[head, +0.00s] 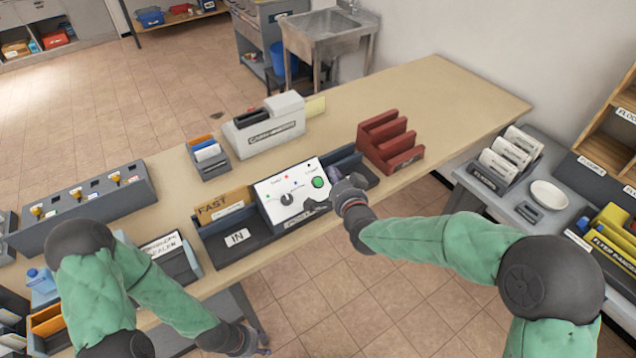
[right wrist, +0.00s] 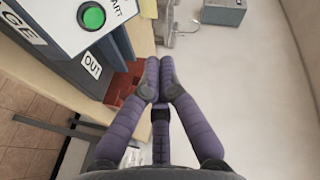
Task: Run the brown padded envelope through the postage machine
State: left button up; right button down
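The postage machine (head: 290,195) is a white box with a dial and a green button; its green button (right wrist: 91,17) also shows in the right wrist view. A brown envelope (head: 212,205) marked "FAST", with a pale label, stands in the IN tray (head: 238,256) at the machine's left. The OUT tray (head: 368,172) is at its right; I see no envelope there. My right gripper (head: 333,193) is beside the machine's front right; its fingertips (right wrist: 158,66) meet with nothing between them. My left gripper (head: 262,347) is low, off the counter's front edge, its fingers barely visible.
A grey stamp-like machine (head: 264,126) and a small card holder (head: 209,160) stand behind. A red rack (head: 388,145) is right of the OUT tray. The counter's far right end is clear.

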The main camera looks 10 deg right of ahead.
aim_at(318, 182)
jog(key=shift+f, duration=0.15)
jog(key=w+f+b, duration=0.1)
jog(key=f, duration=0.1)
jog(key=w+a+f+b, duration=0.1)
jog(key=f+b, duration=0.1)
jog(key=w+f+b, duration=0.1)
jog(key=w+f, duration=0.1)
jog(key=shift+a+f+b, duration=0.1)
jog(key=shift+a+b, duration=0.15)
jog(key=shift+b, duration=0.05)
jog(key=shift+w+a+f+b, duration=0.1)
jog(key=shift+w+f+b, duration=0.25)
jog(key=shift+f+b, duration=0.2)
jog(key=shift+r, duration=0.1)
dwell(1.0)
jog(key=shift+w+a+f+b, duration=0.1)
jog(key=shift+w+f+b, duration=0.2)
jog(key=shift+b, duration=0.25)
